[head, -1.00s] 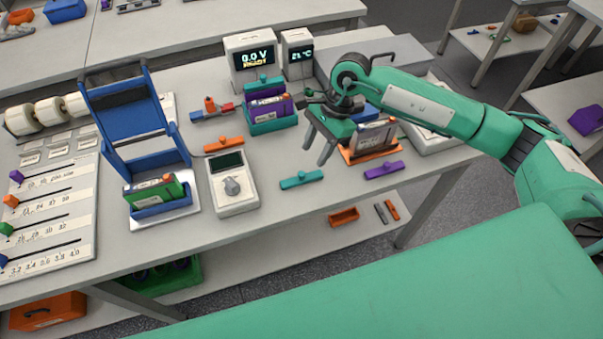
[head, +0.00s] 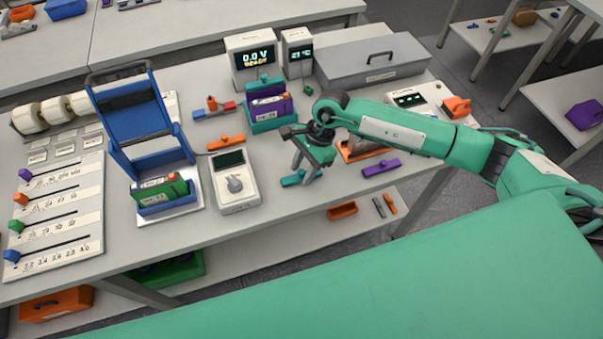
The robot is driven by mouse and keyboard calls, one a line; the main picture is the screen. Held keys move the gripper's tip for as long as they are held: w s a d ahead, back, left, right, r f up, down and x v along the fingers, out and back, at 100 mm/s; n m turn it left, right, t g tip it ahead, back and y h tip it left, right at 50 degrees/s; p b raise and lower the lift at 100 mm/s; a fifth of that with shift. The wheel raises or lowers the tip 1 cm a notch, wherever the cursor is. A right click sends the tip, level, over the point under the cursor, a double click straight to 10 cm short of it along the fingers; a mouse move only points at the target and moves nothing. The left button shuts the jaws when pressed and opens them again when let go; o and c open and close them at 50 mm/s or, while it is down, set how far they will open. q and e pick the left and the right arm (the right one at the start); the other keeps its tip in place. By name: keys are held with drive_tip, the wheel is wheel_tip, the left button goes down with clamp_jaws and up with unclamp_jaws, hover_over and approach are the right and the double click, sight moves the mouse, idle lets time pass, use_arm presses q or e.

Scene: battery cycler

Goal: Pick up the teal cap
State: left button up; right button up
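The teal cap (head: 292,180) is a small bar with a knob, lying on the table near its front edge. My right gripper (head: 305,174) is just above it, pointing down. Its two fingers are apart and partly cover the cap's right part. Whether the fingertips straddle or touch the cap, I cannot tell. My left gripper is not in view.
A purple cap (head: 381,167) lies to the right. A white meter with a knob (head: 235,187) stands to the left. A teal holder (head: 274,120) with a purple battery stands behind. My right arm partly hides an orange holder (head: 351,155).

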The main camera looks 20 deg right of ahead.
clamp_jaws()
drive_tip(key=shift+r, duration=0.1)
